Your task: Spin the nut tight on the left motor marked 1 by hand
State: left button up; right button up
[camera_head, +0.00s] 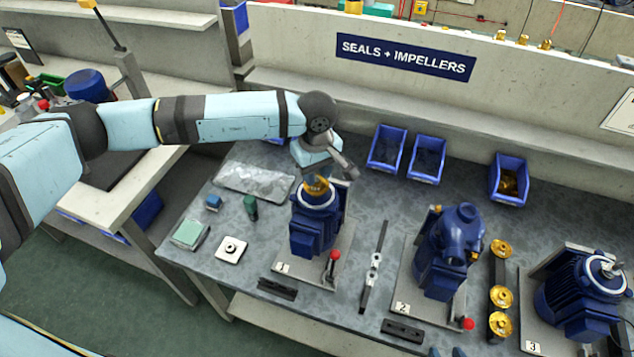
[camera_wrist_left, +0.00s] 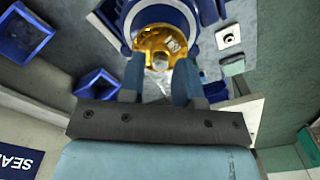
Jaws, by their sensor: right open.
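The left motor (camera_head: 312,235) is blue and stands upright on a plate marked 1. A brass impeller (camera_head: 316,187) sits on its top; the impeller also shows in the left wrist view (camera_wrist_left: 163,42). A small grey nut (camera_wrist_left: 160,63) shows at the impeller's centre. My left gripper (camera_head: 317,170) is above the motor, pointing down. In the left wrist view its two fingers (camera_wrist_left: 160,75) stand apart on either side of the nut, with a gap showing; contact is not clear. Blue fingertips of my right gripper (camera_head: 446,352) show apart at the bottom edge, cut off by the frame.
A red-knobbed lever (camera_head: 334,256) stands beside motor 1. A wrench-like tool (camera_head: 374,262) lies to its right, then motor 2 (camera_head: 450,250), brass impellers (camera_head: 501,297) and motor 3 (camera_head: 580,300). Blue bins (camera_head: 388,148) stand behind. A white square plate with a washer (camera_head: 231,250) lies left.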

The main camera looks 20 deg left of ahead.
pick_arm(q)
jog(key=shift+b, duration=0.3)
dwell(0.7)
grip_shut()
